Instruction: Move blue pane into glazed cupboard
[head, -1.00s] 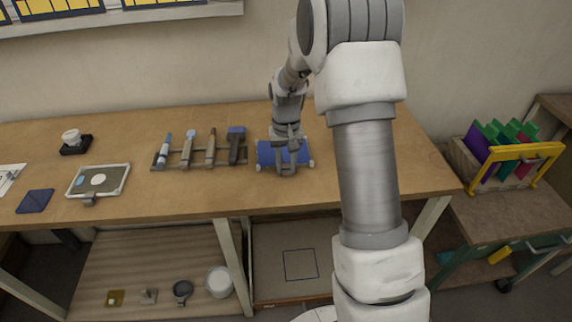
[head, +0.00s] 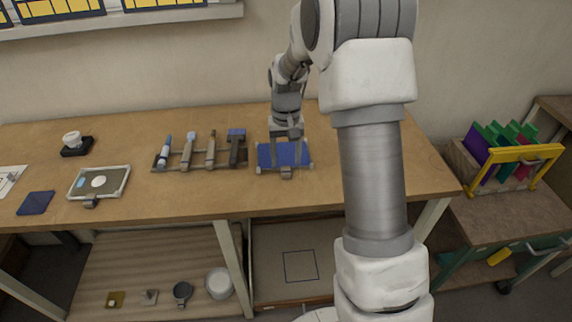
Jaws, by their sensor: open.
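A blue pane (head: 287,154) lies on a small pale-edged holder (head: 286,172) on the workbench, below my gripper. My gripper (head: 288,150) points down over the pane with its fingers spread and nothing held between them. The fingers overlap the pane in this view, so I cannot tell whether they touch it. A separate dark blue square (head: 35,203) lies flat at the bench's left. I cannot make out a glazed cupboard for certain.
A tool rack (head: 200,163) stands just left of the pane. A framed tray (head: 99,182) and a dark block with a white top (head: 76,145) are further left. A rack of coloured panes (head: 500,157) stands on the right. My arm hides part of the bench.

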